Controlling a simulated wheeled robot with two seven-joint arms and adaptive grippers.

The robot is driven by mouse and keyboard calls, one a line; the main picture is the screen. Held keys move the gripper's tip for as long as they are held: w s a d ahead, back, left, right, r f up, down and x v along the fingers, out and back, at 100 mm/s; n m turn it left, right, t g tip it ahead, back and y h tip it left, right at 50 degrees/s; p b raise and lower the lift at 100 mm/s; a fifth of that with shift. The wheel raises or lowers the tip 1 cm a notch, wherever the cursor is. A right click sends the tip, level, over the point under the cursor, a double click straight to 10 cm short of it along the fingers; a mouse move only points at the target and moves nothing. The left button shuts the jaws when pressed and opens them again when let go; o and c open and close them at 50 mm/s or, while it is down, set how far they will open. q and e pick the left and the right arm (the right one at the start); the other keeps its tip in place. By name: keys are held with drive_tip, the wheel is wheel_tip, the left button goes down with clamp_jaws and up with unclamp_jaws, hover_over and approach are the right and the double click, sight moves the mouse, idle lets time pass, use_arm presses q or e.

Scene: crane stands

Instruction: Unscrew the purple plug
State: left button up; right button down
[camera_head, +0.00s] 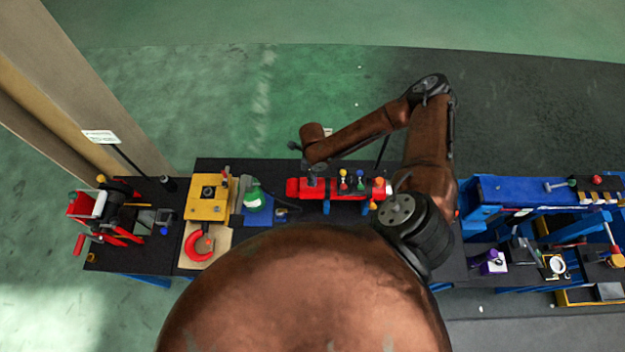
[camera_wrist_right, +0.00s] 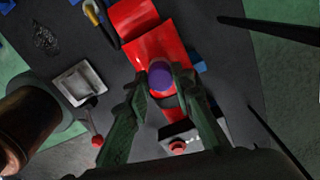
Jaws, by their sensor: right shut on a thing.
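The purple plug (camera_wrist_right: 160,76) shows as a small round purple piece in the right wrist view. It sits at the red block (camera_wrist_right: 157,50), between the two dark green fingertips of my right gripper (camera_wrist_right: 159,82). The fingers are shut on it from both sides. In the head view my right arm reaches over the bench from the right, and its gripper (camera_head: 313,170) is at the left end of the long red block (camera_head: 333,189). The plug is hidden there. I cannot tell how far the plug is screwed in. My left gripper is not in view.
A yellow fixture (camera_head: 208,200) and a red hook (camera_head: 199,246) lie left of the red block. A green bottle-like thing (camera_head: 254,197) stands between. Coloured knobs stand on the red block's right half. A beige column (camera_head: 90,85) rises at left; blue frames (camera_head: 510,192) stand at right.

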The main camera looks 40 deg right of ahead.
drive_tip(key=shift+w+r, duration=0.1)
drive_tip(key=shift+w, duration=0.05)
drive_tip(key=n, duration=0.4)
drive_tip(key=shift+r, duration=1.95)
